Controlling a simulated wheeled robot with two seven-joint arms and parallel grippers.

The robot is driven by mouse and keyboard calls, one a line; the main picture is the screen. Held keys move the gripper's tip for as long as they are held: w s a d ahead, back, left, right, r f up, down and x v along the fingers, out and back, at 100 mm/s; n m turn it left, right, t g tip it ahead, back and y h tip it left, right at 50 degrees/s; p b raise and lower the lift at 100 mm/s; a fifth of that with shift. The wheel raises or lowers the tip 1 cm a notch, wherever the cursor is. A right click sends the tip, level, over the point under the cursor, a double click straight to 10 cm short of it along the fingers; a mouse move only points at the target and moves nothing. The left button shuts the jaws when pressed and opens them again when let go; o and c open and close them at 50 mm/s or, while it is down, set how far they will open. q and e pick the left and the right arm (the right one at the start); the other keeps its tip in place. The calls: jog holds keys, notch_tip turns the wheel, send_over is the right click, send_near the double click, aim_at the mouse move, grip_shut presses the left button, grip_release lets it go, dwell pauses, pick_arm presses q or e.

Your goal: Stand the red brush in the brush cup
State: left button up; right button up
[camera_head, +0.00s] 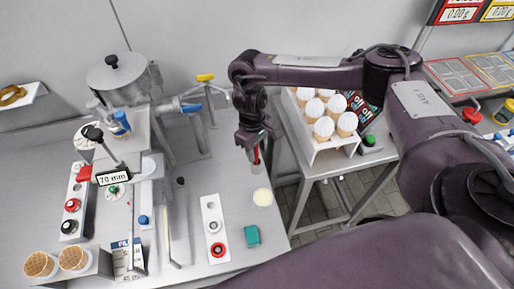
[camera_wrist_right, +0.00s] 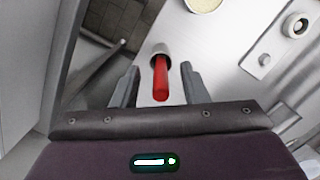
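The red brush (camera_head: 256,156) stands in the small grey brush cup (camera_head: 257,168) near the right edge of the steel table. In the right wrist view the red handle (camera_wrist_right: 161,82) points out of the cup's mouth (camera_wrist_right: 160,49) toward my gripper. The bristle end is hidden inside the cup. My right gripper (camera_wrist_right: 160,88) is open, with one finger on each side of the handle and a visible gap on both sides. In the head view it hangs from above over the brush (camera_head: 254,145). My left gripper is not in view.
A pale round dish (camera_head: 263,198) lies close to the cup. A white panel with a red button (camera_head: 214,228) and a green block (camera_head: 252,235) are nearer the front. A rack of cones (camera_head: 324,118) stands on a separate stand to the right, across a floor gap.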

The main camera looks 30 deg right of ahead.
jog(key=r, duration=0.7)
jog(key=shift+w+a+r, duration=0.15)
jog(key=shift+w+r, duration=0.25)
dwell(0.7)
